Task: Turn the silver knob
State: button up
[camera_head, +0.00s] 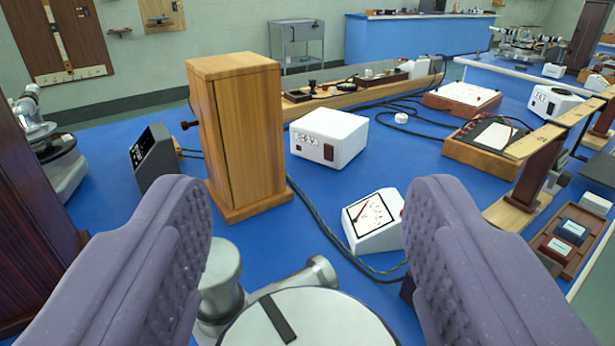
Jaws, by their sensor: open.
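My gripper (312,195) is open, its two purple-grey padded fingers wide apart and nothing held between them. Low between the fingers is a pale silver round disc (335,318) with a dark bar on its face, cut off by the bottom edge. Behind it a small silver cylindrical part (320,270) sticks out to the upper right. A larger grey-silver cylindrical part (220,268) stands to the left, partly hidden by the left finger. I cannot tell which of these silver parts is the knob. Neither finger visibly touches them.
A tall wooden box (240,140) stands behind the left finger. A white meter (372,220) sits beside the right finger, with a cable running past it. A white power box (328,138) is farther back. A wooden tray (570,240) lies at right. Blue bench top shows between them.

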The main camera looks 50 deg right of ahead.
jog(key=c, duration=1)
jog(key=shift+o, duration=0.2)
